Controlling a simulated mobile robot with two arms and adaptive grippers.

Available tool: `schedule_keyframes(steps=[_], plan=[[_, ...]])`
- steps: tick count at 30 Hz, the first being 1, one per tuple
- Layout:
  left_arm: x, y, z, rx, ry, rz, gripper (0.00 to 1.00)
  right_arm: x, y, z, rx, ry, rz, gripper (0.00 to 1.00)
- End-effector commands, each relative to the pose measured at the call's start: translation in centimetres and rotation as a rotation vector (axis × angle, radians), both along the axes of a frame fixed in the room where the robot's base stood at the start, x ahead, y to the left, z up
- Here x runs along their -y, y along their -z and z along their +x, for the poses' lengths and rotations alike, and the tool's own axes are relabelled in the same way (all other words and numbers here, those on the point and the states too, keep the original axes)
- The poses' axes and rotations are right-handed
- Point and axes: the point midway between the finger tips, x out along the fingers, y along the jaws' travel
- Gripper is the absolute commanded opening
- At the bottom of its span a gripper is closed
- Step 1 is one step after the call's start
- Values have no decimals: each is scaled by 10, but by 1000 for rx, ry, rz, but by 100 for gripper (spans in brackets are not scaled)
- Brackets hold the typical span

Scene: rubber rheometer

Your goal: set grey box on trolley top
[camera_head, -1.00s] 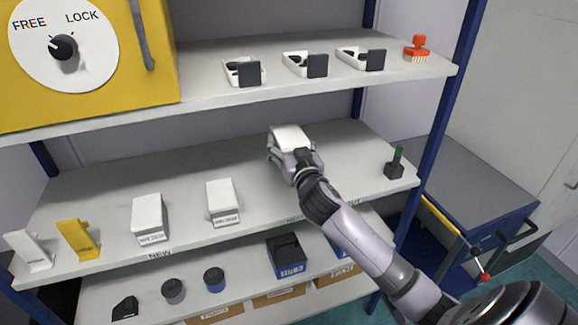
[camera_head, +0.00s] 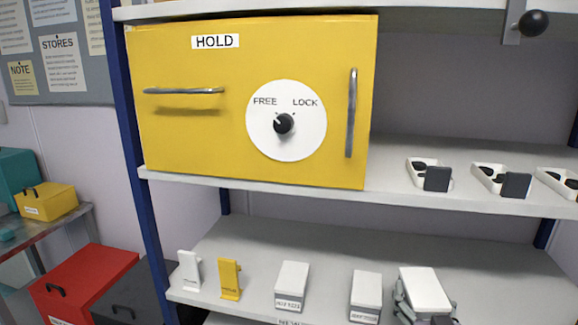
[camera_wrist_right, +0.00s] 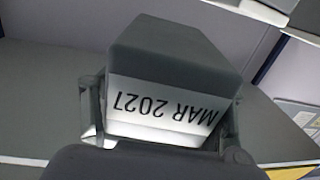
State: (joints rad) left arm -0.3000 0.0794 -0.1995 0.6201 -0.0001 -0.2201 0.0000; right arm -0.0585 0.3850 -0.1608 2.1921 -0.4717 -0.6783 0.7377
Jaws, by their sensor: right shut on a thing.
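My right gripper (camera_head: 427,304) is shut on a pale grey box (camera_head: 425,287), with a finger on each side of it, at the lower right of the head view. In the right wrist view the same box (camera_wrist_right: 172,58) sits between the fingers and shows a label "MAR 2027", upside down. The box is over the middle shelf; I cannot tell whether it still touches the shelf. The blue trolley with a grey top, seen at the right one second ago, is out of view now. My left gripper is not in view.
Two similar pale boxes (camera_head: 292,283) (camera_head: 366,291) stand left of the held one on the shelf (camera_head: 330,250). A yellow stand (camera_head: 229,277) and a white stand (camera_head: 190,268) are further left. A yellow HOLD cabinet (camera_head: 190,130) and white trays fill the shelf above.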

Motion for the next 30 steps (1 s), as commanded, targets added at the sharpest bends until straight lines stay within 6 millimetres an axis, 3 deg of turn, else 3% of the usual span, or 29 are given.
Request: schedule_keyframes(steps=[3, 10, 20, 30], plan=[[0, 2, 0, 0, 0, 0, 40, -34, 20, -35, 1, -53, 12, 17], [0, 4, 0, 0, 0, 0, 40, -70, 33, -82, 12, -104, 25, 17], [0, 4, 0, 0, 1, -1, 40, -84, 42, -115, 14, -124, 40, 16], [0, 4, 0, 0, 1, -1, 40, -82, 61, -167, 14, -121, 40, 16]])
